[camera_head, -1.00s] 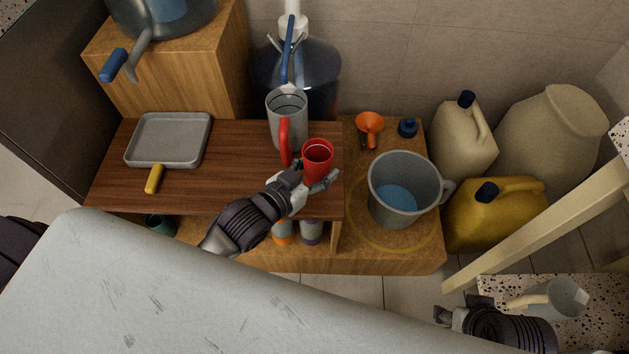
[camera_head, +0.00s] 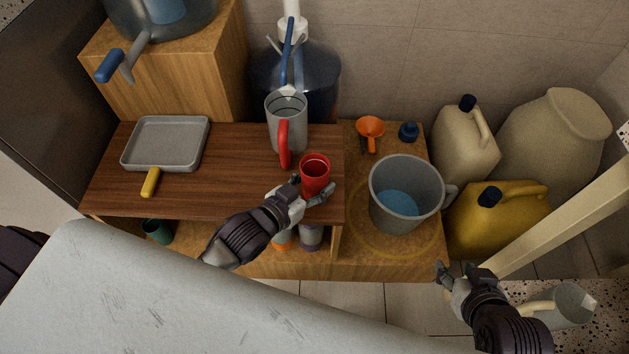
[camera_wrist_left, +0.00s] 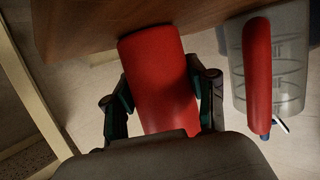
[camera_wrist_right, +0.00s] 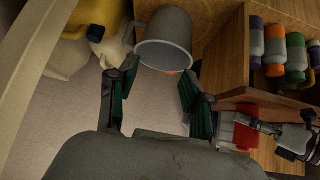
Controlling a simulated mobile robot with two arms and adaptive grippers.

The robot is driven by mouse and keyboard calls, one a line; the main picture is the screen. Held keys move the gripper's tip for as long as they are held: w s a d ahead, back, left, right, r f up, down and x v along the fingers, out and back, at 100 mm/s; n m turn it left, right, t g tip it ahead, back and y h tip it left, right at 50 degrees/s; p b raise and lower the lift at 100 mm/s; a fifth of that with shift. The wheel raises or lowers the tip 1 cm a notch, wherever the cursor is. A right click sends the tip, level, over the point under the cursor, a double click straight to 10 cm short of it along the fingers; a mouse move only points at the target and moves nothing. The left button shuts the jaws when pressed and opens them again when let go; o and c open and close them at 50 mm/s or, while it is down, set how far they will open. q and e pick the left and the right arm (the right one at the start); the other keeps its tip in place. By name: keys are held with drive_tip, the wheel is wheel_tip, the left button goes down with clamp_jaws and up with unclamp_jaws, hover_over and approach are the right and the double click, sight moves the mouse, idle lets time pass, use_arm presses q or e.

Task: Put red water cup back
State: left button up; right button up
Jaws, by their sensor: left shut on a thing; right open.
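The red water cup (camera_head: 314,178) is upright near the right end of the brown wooden shelf (camera_head: 235,190). My left gripper (camera_head: 313,190) is shut around its side. In the left wrist view the cup (camera_wrist_left: 160,85) fills the space between the two fingers, its far end close to the shelf edge. I cannot tell whether its base touches the shelf. My right gripper (camera_head: 454,268) is open and empty, to the right and in front of the low cabinet. The cup (camera_wrist_right: 240,135) also shows in the right wrist view.
A clear jug with a red handle (camera_head: 284,148) stands just behind the cup. A grey tray pan (camera_head: 165,143) lies at the shelf's left. A grey bucket (camera_head: 408,180), orange funnel (camera_head: 370,128) and yellow canister (camera_head: 500,215) stand to the right. Bottles (camera_head: 312,237) stand below the shelf.

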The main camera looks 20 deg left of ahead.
sight(307, 189)
use_arm(q)
drive_tip(key=o, duration=1.3)
drive_tip(key=shift+f, duration=0.1)
drive_tip(key=shift+r, duration=0.2)
drive_tip(key=p+v, duration=0.2)
drive_tip(key=v, duration=0.5)
drive_tip(key=shift+s, duration=0.15)
drive_tip(key=s+a+g+y, duration=0.1)
drive_tip(key=s+g, duration=0.2)
drive_tip(key=s, duration=0.1)
drive_tip(key=s+a+f+n+g+y, duration=0.1)
drive_tip(key=s+a+g+y, duration=0.1)
drive_tip(key=s+g, duration=0.1)
drive_tip(key=s+a+f+n+g+y, duration=0.1)
drive_tip(key=s+g+y, duration=0.1)
drive_tip(key=s+g, duration=0.2)
drive_tip(key=shift+s+a+f+p, duration=0.1)
drive_tip(key=shift+s+a+p, duration=0.1)
drive_tip(key=shift+s, duration=0.3)
drive_tip(key=shift+s+a+f+p, duration=0.1)
drive_tip(key=shift+s+a+p, duration=0.1)
drive_tip(key=shift+s, duration=0.3)
use_arm(e)
drive_tip(key=s+d+f+g+h, duration=0.1)
drive_tip(key=s+g, duration=0.3)
drive_tip(key=s, duration=0.4)
drive_tip(key=shift+d+f+g, duration=0.3)
drive_tip(key=shift+d+f, duration=0.05)
drive_tip(key=shift+d, duration=0.45)
